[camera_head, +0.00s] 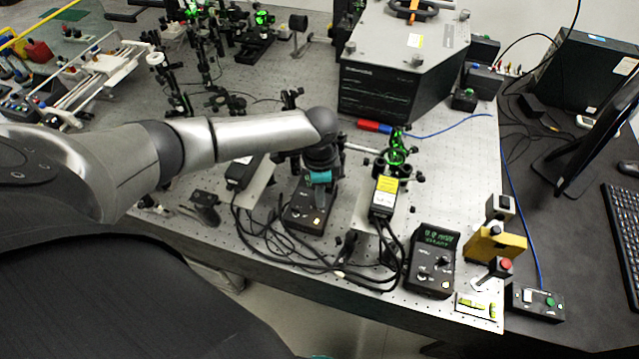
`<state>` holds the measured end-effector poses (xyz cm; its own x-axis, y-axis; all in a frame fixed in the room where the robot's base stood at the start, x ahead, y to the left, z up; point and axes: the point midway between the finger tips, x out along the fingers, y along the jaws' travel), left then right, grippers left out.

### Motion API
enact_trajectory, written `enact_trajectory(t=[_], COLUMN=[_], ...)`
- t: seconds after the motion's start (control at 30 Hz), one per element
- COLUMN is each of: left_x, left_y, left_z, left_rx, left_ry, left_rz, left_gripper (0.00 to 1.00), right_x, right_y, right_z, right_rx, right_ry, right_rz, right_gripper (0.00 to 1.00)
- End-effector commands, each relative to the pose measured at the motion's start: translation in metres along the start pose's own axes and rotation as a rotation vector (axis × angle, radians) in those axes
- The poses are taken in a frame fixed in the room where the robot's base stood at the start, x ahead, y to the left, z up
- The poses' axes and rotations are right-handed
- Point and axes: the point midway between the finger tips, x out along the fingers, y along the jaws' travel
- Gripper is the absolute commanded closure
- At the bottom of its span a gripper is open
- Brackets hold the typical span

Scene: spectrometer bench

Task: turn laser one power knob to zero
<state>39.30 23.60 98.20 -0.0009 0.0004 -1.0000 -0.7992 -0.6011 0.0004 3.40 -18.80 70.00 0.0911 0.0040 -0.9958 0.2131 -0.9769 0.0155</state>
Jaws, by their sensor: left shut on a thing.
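My left arm reaches in from the left, and my left gripper (319,188) points down at a black laser control box (300,218) near the front of the bench. The gripper is shut on a knob of that box, which the gripper and wrist hide. The knob's setting and most of the box's top cannot be read. A second black control box (432,262) stands to the right, with a lit green display and small knobs on its face. Its digits are too small to read surely. My right gripper is not in view.
A laser head (384,197) with a yellow label stands between the boxes. Black cables (285,245) loop in front of the left box. A large grey instrument (405,60) stands behind. A yellow block (495,247) and a red button (505,264) are at the right corner.

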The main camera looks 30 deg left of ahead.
Motion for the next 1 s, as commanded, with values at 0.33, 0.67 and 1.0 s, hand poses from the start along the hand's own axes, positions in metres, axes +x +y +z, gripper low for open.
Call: enact_trajectory(t=[0.33, 0.67, 1.0], left_x=[0.0, -0.001, -0.048], left_y=[0.0, 0.0, -0.001], left_z=[0.0, 0.0, -0.001], left_rx=[0.001, 0.001, 0.003], left_ry=[0.001, 0.001, 0.004], left_rz=[0.0, -0.001, -0.004], left_gripper=[0.55, 0.47, 0.47], right_x=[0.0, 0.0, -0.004], right_y=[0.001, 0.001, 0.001], right_z=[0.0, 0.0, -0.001], right_rx=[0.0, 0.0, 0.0], right_ry=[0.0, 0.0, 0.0], right_rz=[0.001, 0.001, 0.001], right_gripper=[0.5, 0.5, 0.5])
